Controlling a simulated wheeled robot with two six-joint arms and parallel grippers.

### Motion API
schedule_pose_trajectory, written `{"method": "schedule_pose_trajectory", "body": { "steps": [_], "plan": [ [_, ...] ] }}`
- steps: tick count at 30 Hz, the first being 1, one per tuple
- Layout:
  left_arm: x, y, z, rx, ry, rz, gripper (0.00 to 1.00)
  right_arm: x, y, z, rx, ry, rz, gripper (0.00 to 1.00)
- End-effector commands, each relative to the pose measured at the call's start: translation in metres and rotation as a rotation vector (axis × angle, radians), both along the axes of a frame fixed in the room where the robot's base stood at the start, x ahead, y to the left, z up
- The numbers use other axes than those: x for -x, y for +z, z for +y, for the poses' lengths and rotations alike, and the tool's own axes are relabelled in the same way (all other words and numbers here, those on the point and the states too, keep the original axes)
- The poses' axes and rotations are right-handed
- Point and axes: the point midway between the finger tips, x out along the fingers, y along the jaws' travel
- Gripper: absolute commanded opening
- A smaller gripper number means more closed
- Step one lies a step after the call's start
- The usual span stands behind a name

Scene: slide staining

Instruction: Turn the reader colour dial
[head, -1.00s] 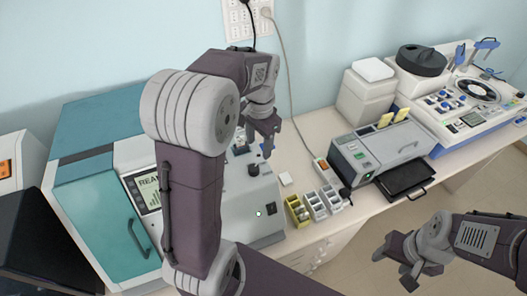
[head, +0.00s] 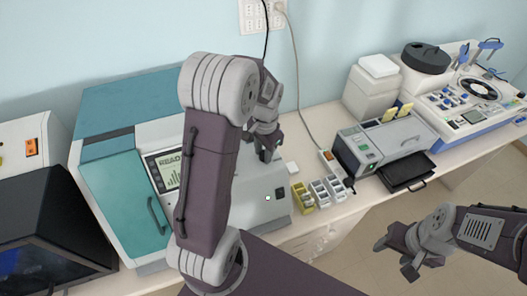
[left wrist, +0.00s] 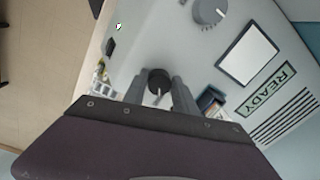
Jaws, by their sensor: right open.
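The reader (head: 120,105) is the large teal and pale grey machine with a READY screen (head: 172,172), also in the left wrist view (left wrist: 268,88). In the left wrist view, a black round knob (left wrist: 159,76) with a light pointer sits between my left gripper's fingers (left wrist: 158,92). The fingers flank it closely; whether they touch it is unclear. A grey marked dial (left wrist: 208,12) is farther up the same panel. In the head view my left gripper (head: 267,152) is over the reader's front, hiding the knob. My right gripper (head: 395,256) is open and empty, off the bench's front.
Small yellow and grey racks (head: 303,196) stand right of the reader. Farther right are a grey device (head: 385,143) with a black tray (head: 407,172) and a white-blue instrument (head: 470,115). A dark box (head: 50,230) is at the left. Floor is free at lower right.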

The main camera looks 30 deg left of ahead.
Motion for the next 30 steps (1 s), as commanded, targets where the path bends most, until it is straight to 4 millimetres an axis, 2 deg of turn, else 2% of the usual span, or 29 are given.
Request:
{"method": "schedule_pose_trajectory", "body": {
  "steps": [16, 23, 30],
  "plan": [
    [-0.0037, -0.0007, -0.0005, 0.000, 0.053, -0.011, 0.00, -0.0001, 0.0002, 0.0000, 0.000, 0.000, 0.000, 0.54],
    [-0.0043, -0.0001, -0.0004, 0.000, 0.208, -0.011, 0.00, -0.0001, 0.0022, 0.0000, 0.000, 0.000, 0.000, 0.54],
    [-0.0057, 0.0006, 0.0001, 0.001, 0.435, -0.014, 0.00, 0.0000, 0.0043, 0.0000, 0.000, 0.000, 0.000, 0.54]
  ]
}}
